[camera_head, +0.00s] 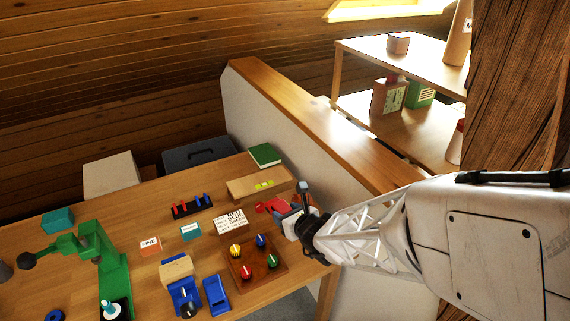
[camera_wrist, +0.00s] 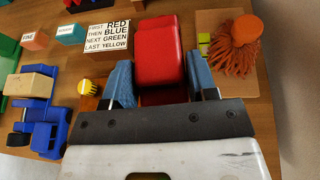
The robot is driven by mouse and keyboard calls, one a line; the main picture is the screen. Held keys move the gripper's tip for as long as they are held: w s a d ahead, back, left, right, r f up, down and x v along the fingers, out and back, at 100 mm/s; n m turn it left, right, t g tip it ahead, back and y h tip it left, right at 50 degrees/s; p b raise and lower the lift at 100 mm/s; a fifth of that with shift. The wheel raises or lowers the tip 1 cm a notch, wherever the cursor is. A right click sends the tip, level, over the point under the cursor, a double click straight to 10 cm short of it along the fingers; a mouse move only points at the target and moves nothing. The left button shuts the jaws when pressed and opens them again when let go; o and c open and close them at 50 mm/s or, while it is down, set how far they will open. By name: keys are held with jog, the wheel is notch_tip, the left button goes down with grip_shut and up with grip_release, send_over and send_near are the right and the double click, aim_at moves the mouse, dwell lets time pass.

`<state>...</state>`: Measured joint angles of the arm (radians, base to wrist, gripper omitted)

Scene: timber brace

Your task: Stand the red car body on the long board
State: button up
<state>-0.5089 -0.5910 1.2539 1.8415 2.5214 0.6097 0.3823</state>
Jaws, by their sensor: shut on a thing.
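The red car body (camera_wrist: 160,52) is between my gripper's two blue finger pads in the wrist view. My gripper (camera_wrist: 161,88) is shut on it. In the head view, part of the red car body (camera_head: 264,207) shows left of my gripper (camera_head: 297,215), near the table's right edge. Whether it touches the table cannot be told. The long board (camera_head: 245,188) is a pale wooden board lying behind the gripper, with small yellow-green pieces on it. In the wrist view, the long board (camera_wrist: 210,22) lies right of the red body.
An orange tasselled thing (camera_wrist: 240,45) overlaps the board in the wrist view. A lettered sign block (camera_head: 231,222), a brown panel with coloured knobs (camera_head: 262,275) and a rack of red and blue pieces (camera_head: 190,207) stand nearby. A low wall (camera_head: 290,130) bounds the table's right.

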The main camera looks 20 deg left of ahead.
aim_at(280, 204)
jog(key=shift+n+g+y, duration=0.5)
jog(key=shift+n+g, duration=0.2)
jog(key=shift+n, duration=0.1)
jog(key=shift+w+a+r, duration=0.2)
jog(key=shift+w+a, duration=0.45)
jog(key=shift+a, duration=0.15)
jog(key=shift+w+a+r, duration=0.2)
jog(key=shift+w+a, duration=0.4)
jog(key=shift+a, duration=0.15)
jog(key=shift+w+a+f+n+g+y, duration=0.15)
jog(key=shift+w+a+n+g+y, duration=0.25)
jog(key=shift+w+a, duration=0.45)
jog(key=shift+w+a+f+n+g+y, duration=0.1)
jog(key=shift+w+a+n+g+y, duration=0.1)
jog(key=shift+w+a+n+g, duration=0.6)
jog(key=shift+s+a+m, duration=0.2)
jog(key=shift+a+m, duration=0.05)
jog(key=shift+m, duration=0.05)
jog(key=w+a, duration=0.3)
jog(key=w, duration=0.1)
jog(key=w+a+f, duration=0.1)
jog(key=w+a, duration=0.2)
jog(key=w, duration=0.1)
jog(key=w+a, duration=0.3)
jog(key=w, duration=0.2)
jog(key=shift+a+f, duration=0.1)
jog(key=shift+f, duration=0.1)
jog(key=shift+f, duration=0.1)
jog(key=shift+f, duration=1.7)
jog(key=shift+f, duration=0.1)
